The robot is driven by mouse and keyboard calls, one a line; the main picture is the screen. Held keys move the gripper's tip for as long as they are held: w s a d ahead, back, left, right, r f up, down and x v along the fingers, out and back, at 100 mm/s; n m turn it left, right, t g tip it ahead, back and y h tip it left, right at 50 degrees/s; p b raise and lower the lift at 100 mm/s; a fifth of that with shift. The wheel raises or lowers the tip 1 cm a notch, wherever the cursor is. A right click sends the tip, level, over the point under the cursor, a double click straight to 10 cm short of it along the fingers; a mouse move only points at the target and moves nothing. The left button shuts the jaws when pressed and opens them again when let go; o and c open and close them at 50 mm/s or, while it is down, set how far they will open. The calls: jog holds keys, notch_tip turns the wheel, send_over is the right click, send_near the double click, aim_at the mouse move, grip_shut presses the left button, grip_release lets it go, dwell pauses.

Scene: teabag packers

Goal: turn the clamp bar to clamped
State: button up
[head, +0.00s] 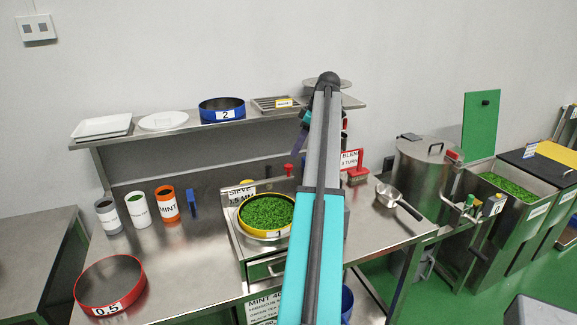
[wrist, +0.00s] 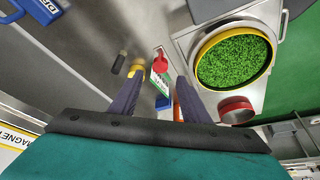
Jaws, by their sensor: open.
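I cannot make out a clamp bar for certain. The sieve station (head: 240,240) holds a yellow-rimmed sieve full of green leaf (head: 266,212), which also shows in the wrist view (wrist: 234,60). A small red-topped part (head: 288,169) stands behind it, with a dark upright part beside it. In the wrist view a red knob (wrist: 160,64), a yellow part (wrist: 137,71) and a black handle (wrist: 120,62) lie beyond my fingertips. My gripper (wrist: 157,82) is open and empty, with its fingers apart on either side of these parts. In the head view my arm hides the gripper's surroundings.
Canisters, including an orange MINT one (head: 167,203), and a red 0.5 sieve (head: 110,285) stand at left. A shelf (head: 180,128) runs behind. A metal scoop (head: 392,195) lies at right, near a lidded drum (head: 424,170).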

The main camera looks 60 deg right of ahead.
aim_at(289, 164)
jog(key=p+x, duration=0.2)
jog(key=x, duration=0.8)
grip_shut()
